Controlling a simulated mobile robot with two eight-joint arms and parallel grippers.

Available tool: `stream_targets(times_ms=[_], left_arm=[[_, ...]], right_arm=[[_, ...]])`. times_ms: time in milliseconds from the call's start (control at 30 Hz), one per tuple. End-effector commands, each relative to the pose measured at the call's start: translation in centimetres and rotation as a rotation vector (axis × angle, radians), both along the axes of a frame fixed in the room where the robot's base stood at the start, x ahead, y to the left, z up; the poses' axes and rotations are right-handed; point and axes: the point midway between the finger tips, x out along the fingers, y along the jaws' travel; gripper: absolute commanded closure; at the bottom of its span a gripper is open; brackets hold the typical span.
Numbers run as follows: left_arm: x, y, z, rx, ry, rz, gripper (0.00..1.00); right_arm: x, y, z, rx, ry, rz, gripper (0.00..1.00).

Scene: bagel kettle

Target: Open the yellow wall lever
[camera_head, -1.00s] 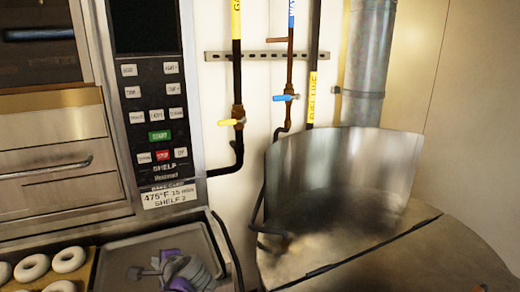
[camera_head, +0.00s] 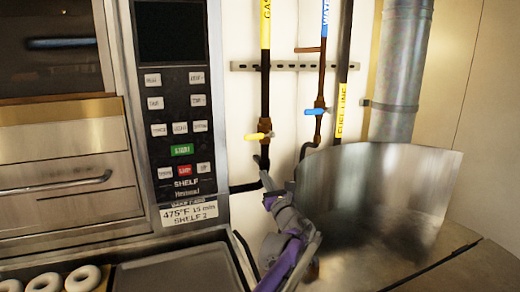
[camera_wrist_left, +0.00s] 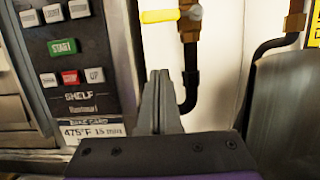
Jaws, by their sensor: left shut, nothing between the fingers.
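The yellow wall lever (camera_head: 257,136) sits on a brass valve on the black gas pipe, right of the oven's control panel. Its handle points left, roughly level, across the pipe. It also shows at the top of the left wrist view (camera_wrist_left: 160,16). My left gripper (camera_head: 266,177) is shut and empty, its fingers pointing up, with the tips below the lever and apart from it. In the left wrist view the closed fingertips (camera_wrist_left: 159,74) are below the lever handle. My right gripper is not in view.
A blue lever (camera_head: 315,112) is on the pipe to the right. The oven control panel (camera_head: 180,130) is to the left. A large metal kettle with a raised shield (camera_head: 420,185) stands right of my left arm. A tray (camera_head: 185,272) and several bagels (camera_head: 82,278) are below.

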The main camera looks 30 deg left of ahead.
Motion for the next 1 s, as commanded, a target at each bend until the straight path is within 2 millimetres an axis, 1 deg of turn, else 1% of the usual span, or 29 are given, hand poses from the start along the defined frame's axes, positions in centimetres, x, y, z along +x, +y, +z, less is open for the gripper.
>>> stream_targets(times_ms=[200, 333, 467, 767, 900, 1000], left_arm=[[0.1, 0.2, 0.1, -0.002, -0.001, 0.000, 1.00], [0.8, 1.0, 0.4, -0.004, -0.003, 0.002, 1.00], [2.3, 2.8, 1.1, -0.003, -0.004, 0.003, 1.00], [6.3, 7.5, 2.8, -0.004, -0.004, 0.003, 1.00], [6.3, 7.4, 5.0, -0.004, -0.005, 0.000, 1.00], [6.3, 7.4, 5.9, -0.005, -0.004, 0.000, 1.00]], right_arm=[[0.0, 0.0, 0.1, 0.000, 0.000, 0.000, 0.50], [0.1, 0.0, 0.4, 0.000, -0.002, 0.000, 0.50], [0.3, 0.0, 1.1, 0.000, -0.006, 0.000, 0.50], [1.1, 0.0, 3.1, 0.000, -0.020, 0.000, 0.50], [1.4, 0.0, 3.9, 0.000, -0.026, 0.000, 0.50], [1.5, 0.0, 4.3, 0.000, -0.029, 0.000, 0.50]])
